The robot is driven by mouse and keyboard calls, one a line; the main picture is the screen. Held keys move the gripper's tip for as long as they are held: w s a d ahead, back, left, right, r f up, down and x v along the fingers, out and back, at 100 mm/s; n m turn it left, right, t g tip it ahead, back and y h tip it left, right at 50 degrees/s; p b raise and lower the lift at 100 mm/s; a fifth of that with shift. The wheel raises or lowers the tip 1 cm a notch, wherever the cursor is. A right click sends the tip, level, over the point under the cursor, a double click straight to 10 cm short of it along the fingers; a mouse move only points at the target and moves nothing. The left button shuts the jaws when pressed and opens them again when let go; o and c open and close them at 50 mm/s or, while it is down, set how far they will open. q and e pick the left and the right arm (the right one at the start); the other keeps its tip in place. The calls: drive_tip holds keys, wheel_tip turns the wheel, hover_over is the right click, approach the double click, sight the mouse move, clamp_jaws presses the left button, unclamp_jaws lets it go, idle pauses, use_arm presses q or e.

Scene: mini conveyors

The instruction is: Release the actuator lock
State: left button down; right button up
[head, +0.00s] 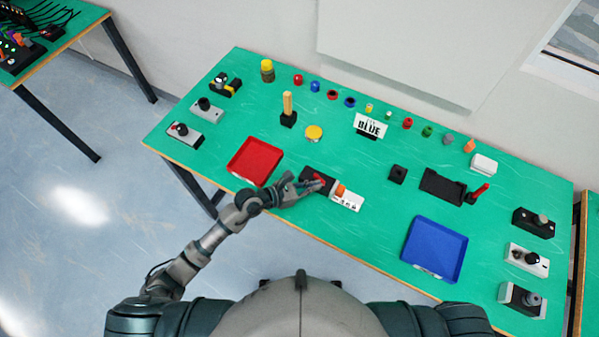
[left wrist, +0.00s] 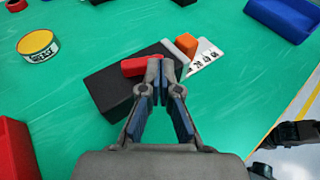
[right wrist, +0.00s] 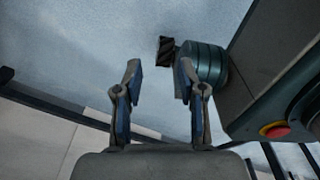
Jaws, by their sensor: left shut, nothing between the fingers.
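A black box (head: 312,174) with a red lever (head: 319,178) stands near the front edge of the green table. A white panel (head: 352,203) with an orange switch (head: 340,190) and dark markings adjoins its right side. In the left wrist view the red lever (left wrist: 138,68) lies along the top of the black box (left wrist: 112,92). My left gripper (head: 316,185) is shut and empty. In that wrist view its tips (left wrist: 161,66) are at the lever's right end; I cannot tell whether they touch. My right gripper (right wrist: 159,68) is open and empty, away from the table.
A red tray (head: 238,170) lies to the left of the box and a blue tray (head: 421,268) to the right. A yellow-topped round button (head: 314,132) stands behind. Other small devices line the table's sides and back. Green surface is free between box and blue tray.

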use_arm(q)
drive_tip(key=shift+d+p, duration=0.25)
drive_tip(key=shift+p, duration=0.05)
use_arm(e)
drive_tip(key=shift+s+d+r, duration=0.1)
drive_tip(key=shift+s+d, duration=0.1)
drive_tip(key=shift+s, duration=0.8)
use_arm(q)
drive_tip(key=shift+a, duration=0.1)
